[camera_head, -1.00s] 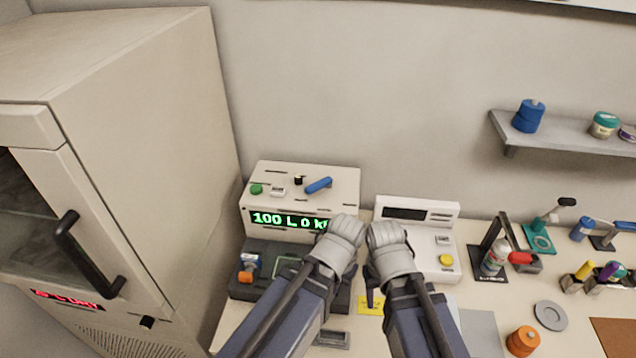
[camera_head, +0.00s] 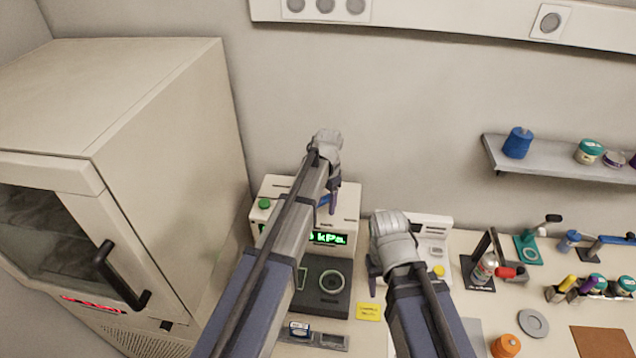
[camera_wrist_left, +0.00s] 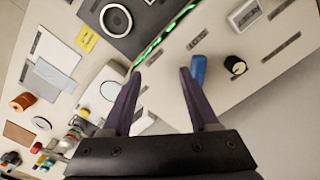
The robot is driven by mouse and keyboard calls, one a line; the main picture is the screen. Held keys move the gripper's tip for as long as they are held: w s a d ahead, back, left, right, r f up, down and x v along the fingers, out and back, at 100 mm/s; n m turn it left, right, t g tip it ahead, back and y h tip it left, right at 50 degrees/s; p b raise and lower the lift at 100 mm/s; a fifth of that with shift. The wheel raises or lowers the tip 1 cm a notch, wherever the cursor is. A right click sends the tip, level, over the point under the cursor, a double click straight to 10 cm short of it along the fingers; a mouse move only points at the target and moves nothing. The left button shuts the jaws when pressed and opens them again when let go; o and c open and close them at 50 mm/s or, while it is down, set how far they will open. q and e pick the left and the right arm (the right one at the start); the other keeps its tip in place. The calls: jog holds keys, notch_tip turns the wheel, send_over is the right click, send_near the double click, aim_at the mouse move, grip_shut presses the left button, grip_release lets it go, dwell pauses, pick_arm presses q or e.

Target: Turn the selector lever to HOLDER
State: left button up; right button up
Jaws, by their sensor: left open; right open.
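In the head view only a small blue part of the lever (camera_head: 323,200) shows beside my left arm. My left gripper (camera_wrist_left: 160,73) is open and empty above the panel. In the left wrist view the lever lies just right of the right fingertip, outside the gap between the fingers; whether they touch I cannot tell. Label lettering around the lever is too small to read. My right gripper (camera_head: 373,283) is beside the white device, its fingers mostly hidden by its wrist.
A black knob (camera_wrist_left: 235,64) sits close to the lever. The box also has a green button (camera_head: 264,204) and a lit green display (camera_head: 328,238). A white device (camera_head: 432,232) stands to the right. A tall cabinet (camera_head: 150,150) is at the left, a wall shelf (camera_head: 560,168) at the right.

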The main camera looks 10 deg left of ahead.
pick_arm(q)
jog(key=shift+m, duration=0.4)
jog(key=w+a+r, duration=0.1)
jog(key=w+a+r+p, duration=0.1)
jog(key=w, duration=0.1)
jog(key=w+a+r, duration=0.1)
jog(key=w, duration=0.1)
jog(key=shift+w, duration=0.1)
jog(key=shift+w+a, duration=0.3)
jog(key=shift+f, duration=0.1)
pick_arm(e)
notch_tip(320, 180, up, 3)
jog(key=shift+f, duration=0.15)
pick_arm(q)
jog(key=shift+f, duration=0.15)
pick_arm(e)
jog(key=shift+f, duration=0.15)
pick_arm(q)
notch_tip(320, 180, down, 8)
jog(key=b, duration=0.7)
jog(key=shift+r+b, duration=0.2)
jog(key=shift+b, duration=0.1)
pick_arm(e)
notch_tip(320, 180, down, 8)
jog(key=shift+r, duration=0.25)
pick_arm(q)
jog(key=shift+r, duration=0.1)
grip_shut()
